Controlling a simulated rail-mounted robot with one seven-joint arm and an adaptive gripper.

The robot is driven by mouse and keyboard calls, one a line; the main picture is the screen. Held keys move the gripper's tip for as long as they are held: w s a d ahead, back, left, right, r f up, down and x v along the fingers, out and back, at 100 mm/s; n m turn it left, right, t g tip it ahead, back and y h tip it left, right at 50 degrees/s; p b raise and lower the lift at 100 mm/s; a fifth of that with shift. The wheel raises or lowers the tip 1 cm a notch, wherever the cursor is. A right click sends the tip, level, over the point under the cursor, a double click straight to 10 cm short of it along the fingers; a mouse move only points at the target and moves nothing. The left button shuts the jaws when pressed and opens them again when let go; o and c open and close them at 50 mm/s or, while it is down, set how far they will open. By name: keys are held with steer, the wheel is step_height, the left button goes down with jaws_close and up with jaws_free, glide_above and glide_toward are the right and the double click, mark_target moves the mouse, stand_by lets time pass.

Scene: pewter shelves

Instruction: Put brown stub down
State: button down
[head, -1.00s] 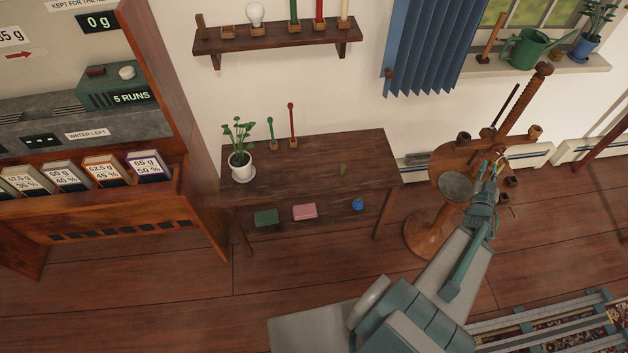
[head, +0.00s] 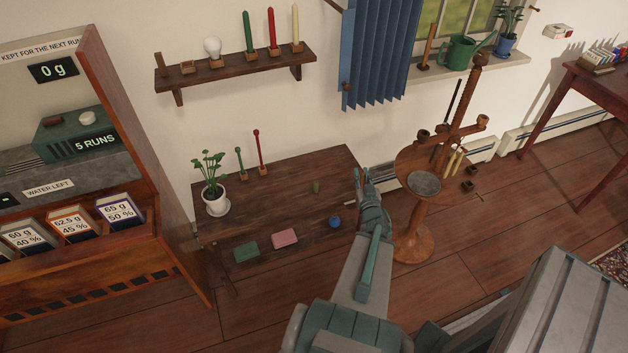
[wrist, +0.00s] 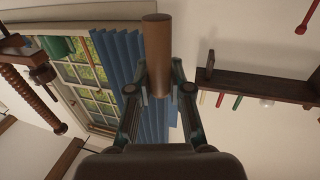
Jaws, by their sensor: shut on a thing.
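My gripper (head: 367,180) is over the right end of the dark wooden table (head: 285,215) in the head view. In the wrist view my gripper (wrist: 160,85) is shut on the brown stub (wrist: 157,45), a plain cylinder sticking out beyond the fingertips. In that view open air surrounds the stub, with the wall and blue curtain behind it. In the head view the stub is too hidden or small to make out.
The table bears a potted plant (head: 214,185), green and red pegs, and an olive stub (head: 316,187). Green and pink blocks and a blue ball (head: 335,222) lie toward its front. A wall shelf (head: 235,70) holds candles and a bulb. A round stand (head: 425,185) stands right.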

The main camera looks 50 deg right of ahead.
steer(key=shift+w+d+f+b, duration=1.15)
steer(key=shift+w+f+b, duration=0.65)
steer(key=shift+b, duration=1.45)
steer(key=shift+w+d+f+b, duration=1.25)
steer(key=shift+w+b, duration=0.85)
steer(key=shift+b, duration=1.15)
steer(key=shift+w+d+f+b, duration=1)
steer(key=shift+w+f+b, duration=0.85)
steer(key=shift+b, duration=1.4)
steer(key=shift+w+f+b, duration=0.2)
steer(key=shift+f+b, duration=0.5)
steer(key=shift+f, duration=0.9)
steer(key=shift+f, duration=0.15)
steer(key=c, duration=1.1)
jaws_free()
